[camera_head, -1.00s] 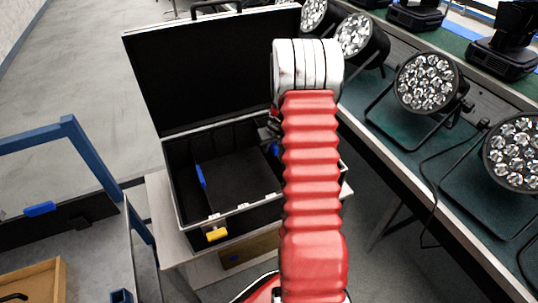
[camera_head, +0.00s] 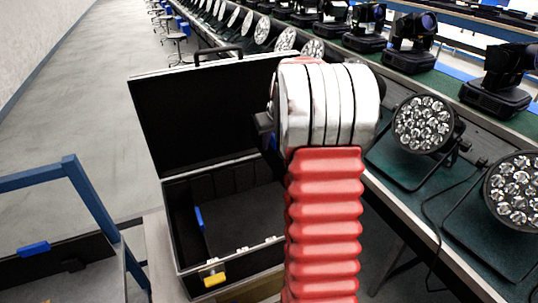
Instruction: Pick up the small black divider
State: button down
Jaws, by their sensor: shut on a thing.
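An open black case (camera_head: 181,243) with a silver edge stands in the middle, its lid raised at the back. My red and white arm covers its right side. A dark part of my gripper (camera_head: 264,124) shows at the left edge of the white wrist, above the case opening. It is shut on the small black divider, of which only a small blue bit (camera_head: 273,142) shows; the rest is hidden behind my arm. The fingertips are hidden too. Another blue tab (camera_head: 199,218) stands at the left inside the case.
A yellow latch (camera_head: 214,279) is on the case front. A long bench with several par cans (camera_head: 423,124) and moving heads (camera_head: 497,83) runs along the right. A blue frame (camera_head: 85,190) stands at the left. Open floor (camera_head: 75,115) lies behind it.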

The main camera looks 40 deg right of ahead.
jog(key=shift+r, duration=0.4)
dwell(0.3)
jog(key=a+f+n, duration=0.1)
jog(key=a+f, duration=0.2)
jog(key=a, duration=0.9)
jog(key=a+f+n+y, duration=0.1)
jog(key=a+f, duration=0.2)
jog(key=a, duration=1)
jog(key=w+a+f+n, duration=0.1)
jog(key=a+f, duration=0.2)
jog(key=a, duration=1)
